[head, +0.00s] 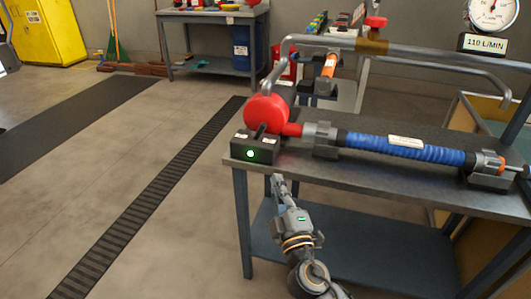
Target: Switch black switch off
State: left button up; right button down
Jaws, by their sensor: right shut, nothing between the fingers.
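The black switch box (254,148) sits at the near left corner of the grey workbench. A green light glows on its front face, and a small lever (260,130) stands up from its top; its exact tilt is too small to tell. My right gripper (277,179) is shut and empty. In the head view it shows below and slightly right of the box, in front of the bench edge, apart from the switch. My left gripper is not in view.
A red round pump (266,113) stands directly behind the switch box. A blue hose (400,148) in clamps runs right along the workbench (400,186). A gauge (491,14) stands at the upper right.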

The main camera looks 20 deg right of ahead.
aim_at(263, 130)
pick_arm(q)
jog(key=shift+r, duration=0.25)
pick_arm(e)
jog(key=shift+s+r, duration=0.15)
jog(key=shift+r, duration=0.5)
pick_arm(q)
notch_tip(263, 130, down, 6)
jog(key=p, duration=0.2)
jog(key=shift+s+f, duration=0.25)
pick_arm(e)
jog(key=x, duration=1.4)
jog(key=shift+r, duration=0.25)
